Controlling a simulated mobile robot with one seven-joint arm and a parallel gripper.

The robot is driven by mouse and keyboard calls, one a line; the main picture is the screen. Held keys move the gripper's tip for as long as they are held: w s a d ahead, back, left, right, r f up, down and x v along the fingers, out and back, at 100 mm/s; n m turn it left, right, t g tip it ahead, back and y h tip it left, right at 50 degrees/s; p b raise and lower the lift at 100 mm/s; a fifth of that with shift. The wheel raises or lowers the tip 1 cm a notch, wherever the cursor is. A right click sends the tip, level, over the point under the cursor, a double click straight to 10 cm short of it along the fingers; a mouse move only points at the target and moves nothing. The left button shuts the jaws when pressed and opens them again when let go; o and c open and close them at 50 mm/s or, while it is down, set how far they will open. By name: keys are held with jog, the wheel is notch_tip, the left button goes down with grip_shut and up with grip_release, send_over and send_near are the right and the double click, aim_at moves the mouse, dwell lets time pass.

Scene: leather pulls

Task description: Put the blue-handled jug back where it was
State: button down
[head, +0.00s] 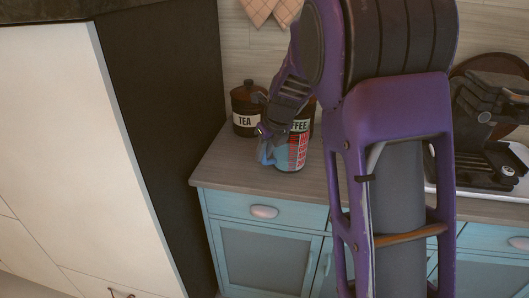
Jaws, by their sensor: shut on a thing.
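The jug (291,154), with a light blue and red patterned body, is near the left end of the wooden counter (235,168). Its blue handle (266,152) is on its left side. My gripper (268,131) comes down from above and is shut on the jug at the handle side. The fingers partly hide the handle and the jug's upper left. The jug looks upright, with its base at or close to the counter top; I cannot tell whether it touches.
A dark TEA canister (246,112) stands behind and left of the jug, and a COFFEE canister (301,125) directly behind it. A tall dark panel (165,120) borders the counter's left. A white tray (518,194) with dark items is at right. Some counter left of the jug is bare.

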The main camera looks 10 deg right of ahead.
jog(key=c, duration=0.8)
grip_release()
jog(key=shift+f, duration=0.1)
jog(key=shift+o, duration=0.2)
jog(key=shift+r, duration=0.35)
jog(key=p+v, duration=0.2)
jog(key=v, duration=0.9)
jog(key=shift+s+r+p, duration=0.25)
jog(key=shift+p, duration=0.05)
jog(key=shift+d, duration=0.1)
